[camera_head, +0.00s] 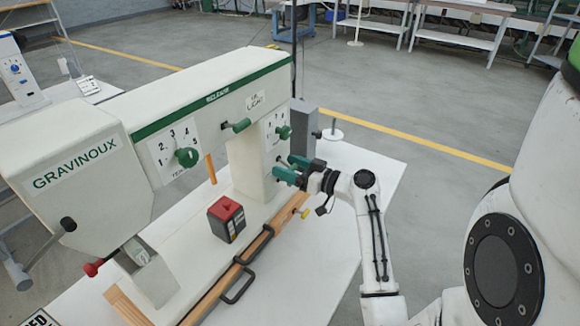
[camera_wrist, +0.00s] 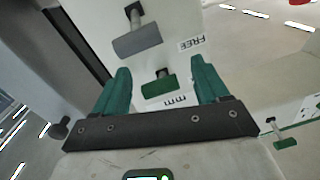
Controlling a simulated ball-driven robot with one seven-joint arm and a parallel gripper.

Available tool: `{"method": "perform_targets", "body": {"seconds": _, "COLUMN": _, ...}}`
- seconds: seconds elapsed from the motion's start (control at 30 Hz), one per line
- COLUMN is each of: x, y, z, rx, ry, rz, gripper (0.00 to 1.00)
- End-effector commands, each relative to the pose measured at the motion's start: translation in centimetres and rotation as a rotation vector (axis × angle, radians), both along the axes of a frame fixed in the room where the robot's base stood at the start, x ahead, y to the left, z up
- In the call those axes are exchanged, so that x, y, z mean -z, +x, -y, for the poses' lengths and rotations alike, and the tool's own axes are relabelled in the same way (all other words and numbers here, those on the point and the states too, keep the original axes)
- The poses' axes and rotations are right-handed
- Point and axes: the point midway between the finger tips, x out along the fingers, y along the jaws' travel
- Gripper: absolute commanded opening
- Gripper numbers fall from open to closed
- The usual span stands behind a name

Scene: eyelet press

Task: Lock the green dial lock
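My gripper (camera_head: 283,166) is at the right side of the white press column in the head view. In the wrist view my gripper (camera_wrist: 160,65) has its two green fingers wide apart, with nothing held. A small green handle (camera_wrist: 158,88) on a dark stem shows between the fingers, touching neither. It lies roughly crosswise, slightly tilted, by a label reading "mm". A grey handle (camera_wrist: 137,42) is above it in the wrist view, beside a "FREE" label. My fingers mostly hide these handles in the head view. I cannot tell for certain which green part is the dial lock.
The head view shows a green dial (camera_head: 284,132) on the column, another green dial (camera_head: 187,157) and a green lever (camera_head: 237,125) on the press arm. A red-topped black box (camera_head: 227,220) stands on the base. A black handle (camera_head: 238,287) sticks out in front.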

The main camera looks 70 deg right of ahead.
Motion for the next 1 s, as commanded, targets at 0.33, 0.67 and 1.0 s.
{"method": "perform_targets", "body": {"seconds": 0.33, "x": 0.0, "y": 0.0, "z": 0.0, "rx": 0.0, "ry": 0.0, "rz": 0.001, "gripper": 0.41}}
{"method": "perform_targets", "body": {"seconds": 0.67, "x": -0.1, "y": -0.1, "z": 0.1, "rx": 0.002, "ry": 0.0, "rz": -0.004, "gripper": 0.22}}
{"method": "perform_targets", "body": {"seconds": 1.0, "x": -1.4, "y": -0.1, "z": 0.0, "rx": 0.002, "ry": 0.028, "rz": -0.129, "gripper": 0.22}}
